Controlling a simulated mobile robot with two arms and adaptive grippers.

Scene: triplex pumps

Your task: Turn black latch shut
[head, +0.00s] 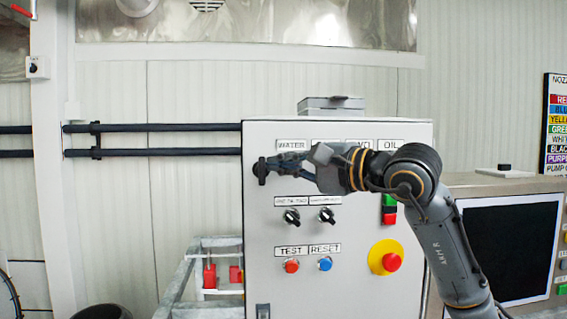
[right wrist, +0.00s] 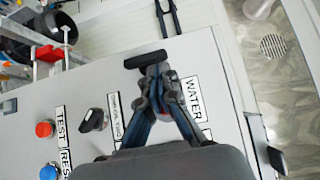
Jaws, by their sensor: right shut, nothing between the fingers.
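The black latch (head: 261,171) sits at the upper left edge of the grey control cabinet's front (head: 350,265). Its bar looks roughly upright in the head view. In the right wrist view, the latch (right wrist: 146,60) is a dark bar just beyond the fingertips. My left gripper is not in view.
Below my right gripper are two black selector knobs (head: 291,217), a red TEST button (head: 291,266), a blue RESET button (head: 325,264) and a red emergency stop (head: 391,262). Black pipes (head: 170,128) run along the wall at left. A screen panel (head: 510,245) stands at right.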

